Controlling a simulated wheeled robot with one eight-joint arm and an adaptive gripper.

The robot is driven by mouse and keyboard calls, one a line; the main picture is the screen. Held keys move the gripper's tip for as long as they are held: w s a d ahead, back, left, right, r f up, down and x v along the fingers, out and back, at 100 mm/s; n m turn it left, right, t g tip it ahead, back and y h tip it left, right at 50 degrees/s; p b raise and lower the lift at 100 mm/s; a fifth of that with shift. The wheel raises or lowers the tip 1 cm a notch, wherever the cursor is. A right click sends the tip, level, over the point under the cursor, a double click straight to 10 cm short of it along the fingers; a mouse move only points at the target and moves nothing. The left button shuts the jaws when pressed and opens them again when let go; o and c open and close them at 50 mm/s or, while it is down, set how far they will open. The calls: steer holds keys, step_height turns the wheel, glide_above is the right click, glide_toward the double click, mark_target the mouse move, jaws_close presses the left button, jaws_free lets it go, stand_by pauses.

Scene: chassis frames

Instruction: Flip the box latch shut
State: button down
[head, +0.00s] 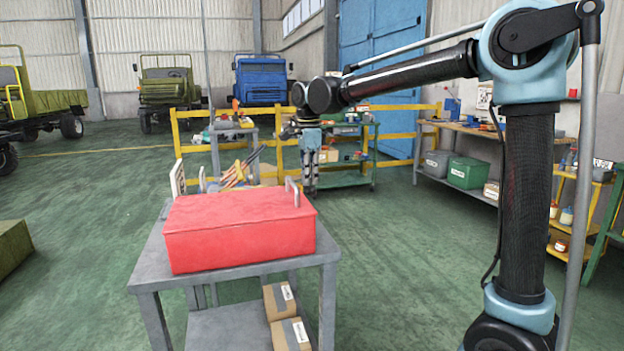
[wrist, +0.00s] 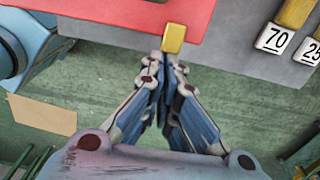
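A red box (head: 240,232) with its lid down stands on a grey metal table (head: 150,277) in the head view. A grey metal loop (head: 292,186) rises at its back right corner. In the wrist view a small yellow tab (wrist: 174,38), probably the latch, sticks out from the edge of the red surface (wrist: 120,12). In the head view my gripper (head: 310,192) points down beyond the box's back right. In the wrist view its fingers (wrist: 167,58) are together, with nothing seen between them. Their tips are just short of the yellow tab; contact cannot be told.
Yellow-handled items with white number labels (wrist: 275,38) lie on the grey surface at the wrist view's right. Cardboard boxes (head: 282,300) sit on the table's lower shelf. A green cart (head: 345,178) and yellow rails (head: 400,162) stand behind. The floor right of the table is clear.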

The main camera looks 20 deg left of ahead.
steer(key=shift+s+a+r, duration=0.1)
steer(key=shift+s+a, duration=0.15)
steer(key=shift+a, duration=0.15)
steer(key=shift+w+d, duration=0.3)
steer(key=shift+d, duration=0.1)
step_height(320, 180, up, 9)
steer(key=shift+w+d, duration=0.25)
steer(key=shift+d+r, duration=0.1)
stand_by(0.4)
